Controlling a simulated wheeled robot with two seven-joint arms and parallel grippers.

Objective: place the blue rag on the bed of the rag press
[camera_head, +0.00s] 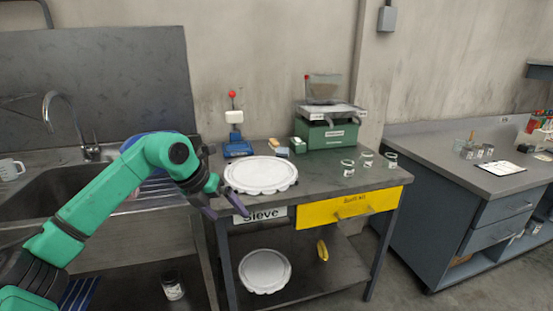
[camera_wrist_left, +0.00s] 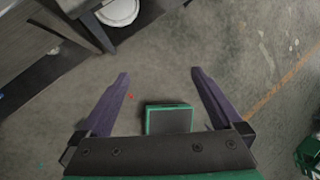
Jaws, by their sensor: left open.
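The rag press (camera_head: 236,128) stands at the back left of the workbench, with a blue base, a white block and a red knob on top. Its bed is small in view, and I see no rag on it. I cannot make out a blue rag for certain. A blue shape (camera_head: 148,140) by the sink is partly hidden behind my left arm. My left gripper (camera_head: 226,204) is open at the bench's front left edge, in front of the press and beside the white lid. In the left wrist view its open fingers (camera_wrist_left: 160,75) are empty above the floor. My right gripper is not seen.
The white lid (camera_head: 261,175) covers much of the bench's left top. A yellow drawer (camera_head: 350,207) is in the bench front. The sink (camera_head: 60,190) is at left, another counter (camera_head: 470,160) at right.

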